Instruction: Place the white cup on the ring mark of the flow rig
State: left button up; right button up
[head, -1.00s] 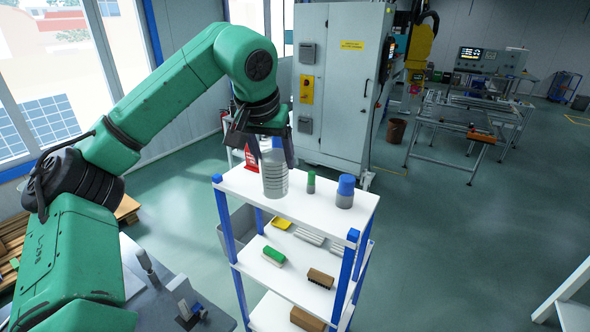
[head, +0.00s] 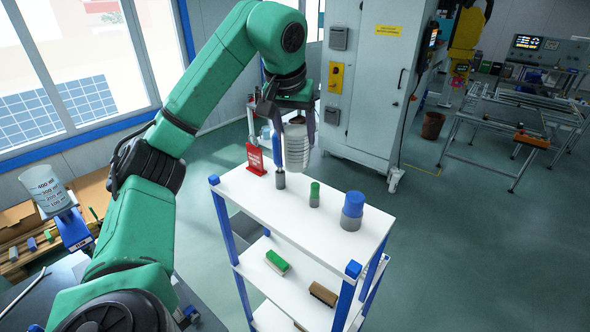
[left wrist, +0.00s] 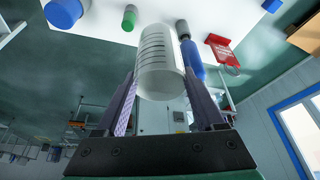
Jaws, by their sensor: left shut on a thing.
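The white cup (head: 297,148), ribbed with dark lines, hangs upright above the shelf's white top. My left gripper (head: 284,112) is shut on it from above. In the left wrist view the cup (left wrist: 160,62) sits between the two fingers (left wrist: 165,100) of that gripper. A clear beaker with ml marks (head: 45,186) stands at the far left on a blue and grey stand (head: 75,230). I cannot make out a ring mark, and cannot tell whether this stand belongs to the flow rig. My right gripper is not in view.
The shelf top (head: 262,205) holds a blue-handled item (head: 279,165) close to the cup, a small green-capped bottle (head: 314,194), a blue-capped jar (head: 352,210) and a red sign (head: 256,160). Brushes lie on lower shelves. A grey cabinet (head: 365,100) stands behind.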

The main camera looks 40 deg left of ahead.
aim_at(294, 170)
pick_arm(q)
jog(key=x, duration=0.3)
jog(key=shift+s+d+b, duration=0.25)
jog(key=shift+b, duration=0.15)
jog(key=f+b, duration=0.1)
jog(key=f, duration=0.1)
jog(key=s+f+b, duration=0.1)
jog(key=f, duration=0.1)
jog(key=shift+s+f, duration=0.1)
jog(key=shift+f, duration=0.2)
jog(key=shift+x, duration=1.15)
jog(key=shift+s+d+f, duration=0.1)
jog(key=shift+s, duration=0.05)
jog(key=o, duration=0.9)
jog(key=shift+s+f, duration=0.1)
jog(key=shift+s, duration=0.05)
jog(key=o, duration=0.4)
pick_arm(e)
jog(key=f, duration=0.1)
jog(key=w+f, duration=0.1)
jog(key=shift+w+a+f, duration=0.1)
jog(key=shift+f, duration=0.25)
